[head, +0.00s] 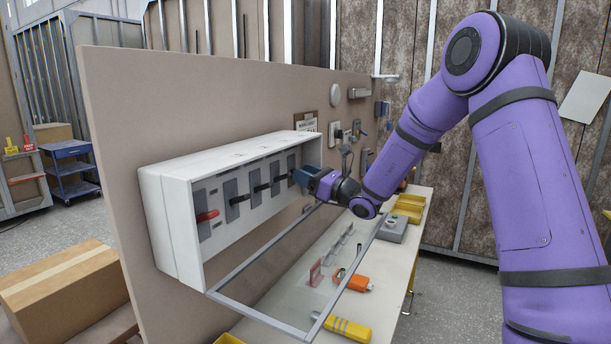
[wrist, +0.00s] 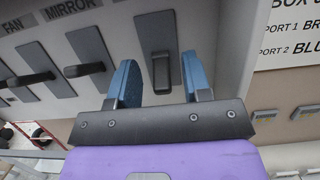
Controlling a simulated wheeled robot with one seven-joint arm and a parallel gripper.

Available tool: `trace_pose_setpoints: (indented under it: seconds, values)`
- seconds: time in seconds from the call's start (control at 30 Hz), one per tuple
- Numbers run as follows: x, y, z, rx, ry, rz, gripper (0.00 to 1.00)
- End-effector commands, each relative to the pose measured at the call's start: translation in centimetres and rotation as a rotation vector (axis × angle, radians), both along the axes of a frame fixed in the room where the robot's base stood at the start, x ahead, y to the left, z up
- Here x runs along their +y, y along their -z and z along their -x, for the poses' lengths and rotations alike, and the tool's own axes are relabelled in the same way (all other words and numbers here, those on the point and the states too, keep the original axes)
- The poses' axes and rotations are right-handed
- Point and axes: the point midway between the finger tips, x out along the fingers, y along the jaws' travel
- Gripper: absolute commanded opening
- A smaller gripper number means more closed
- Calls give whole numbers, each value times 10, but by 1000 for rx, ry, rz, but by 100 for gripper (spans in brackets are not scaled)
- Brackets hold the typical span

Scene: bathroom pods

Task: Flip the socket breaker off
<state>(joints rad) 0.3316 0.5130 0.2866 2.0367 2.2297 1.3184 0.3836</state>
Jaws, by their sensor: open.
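A white breaker box (head: 178,235) is mounted on the upright board, with its glazed cover (head: 245,308) hanging open below. My gripper (head: 303,177) is at the right end of the box, in front of the last breaker. In the wrist view my open gripper (wrist: 161,82) has one blue finger on each side of that breaker's black lever (wrist: 160,70), and nothing is held. The lever sits low on its grey plate (wrist: 155,30). That breaker's label is out of frame, so I cannot read whether it says socket.
Neighbouring breakers have a lever under MIRROR (wrist: 85,70) and one under FAN (wrist: 32,79). A red lever (head: 207,215) is at the box's left end. Below, the bench holds an orange tool (head: 353,281) and a yellow tool (head: 345,327). The open cover juts out beneath my gripper.

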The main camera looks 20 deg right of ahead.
Motion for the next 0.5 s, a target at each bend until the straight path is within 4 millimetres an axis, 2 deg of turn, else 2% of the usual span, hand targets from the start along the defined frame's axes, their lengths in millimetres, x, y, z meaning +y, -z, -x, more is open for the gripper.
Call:
trace_pose_setpoints:
  seconds: [0.17,0.5]
  values:
    - [-14,5,12,1,4,0,45]
    - [-56,20,55,2,3,1,45]
